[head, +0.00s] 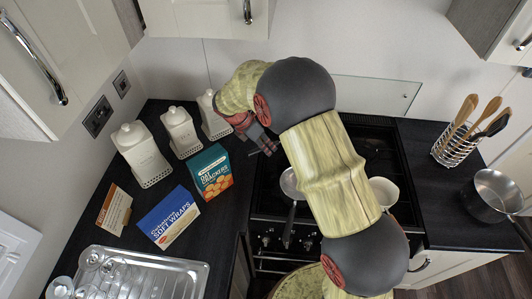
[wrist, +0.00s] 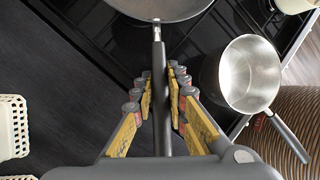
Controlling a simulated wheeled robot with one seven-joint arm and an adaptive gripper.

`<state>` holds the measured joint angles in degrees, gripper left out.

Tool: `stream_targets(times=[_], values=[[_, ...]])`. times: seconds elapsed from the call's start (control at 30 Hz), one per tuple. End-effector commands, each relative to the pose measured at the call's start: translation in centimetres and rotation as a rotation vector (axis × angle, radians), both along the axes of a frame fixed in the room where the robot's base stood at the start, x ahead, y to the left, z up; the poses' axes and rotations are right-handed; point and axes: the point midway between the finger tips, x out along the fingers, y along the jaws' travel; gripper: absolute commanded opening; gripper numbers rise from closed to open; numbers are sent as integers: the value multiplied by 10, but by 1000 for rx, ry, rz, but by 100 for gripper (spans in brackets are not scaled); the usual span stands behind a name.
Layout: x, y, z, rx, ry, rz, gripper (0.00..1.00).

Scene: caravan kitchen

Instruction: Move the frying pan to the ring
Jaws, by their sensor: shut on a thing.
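The frying pan (wrist: 157,8) is at the top of the wrist view, dark grey and cut off by the frame's edge. Its long dark handle (wrist: 159,60) runs straight back between the fingers of my gripper (wrist: 160,85), which is shut on it. In the head view my gripper (head: 264,145) is at the back left of the black hob (head: 262,205), partly behind my arm, and the frying pan is hidden there. I cannot tell whether the pan touches the surface. My arm covers much of the hob, and no ring shows clearly.
A steel saucepan (wrist: 248,74) sits on the hob's front left, handle toward the front. A cream pan (head: 383,190) is on the right. White canisters (head: 140,150) and a cracker box (head: 211,171) stand left. A utensil rack (head: 455,145) and steel pot (head: 492,195) are at right.

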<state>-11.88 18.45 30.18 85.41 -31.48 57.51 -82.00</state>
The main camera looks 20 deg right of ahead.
Motion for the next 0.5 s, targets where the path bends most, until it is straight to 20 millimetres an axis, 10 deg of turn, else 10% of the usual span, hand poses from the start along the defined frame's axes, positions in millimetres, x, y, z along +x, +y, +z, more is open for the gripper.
stream_targets(times=[0.5], values=[[17, 0, -43, -2, -1, 0, 0]])
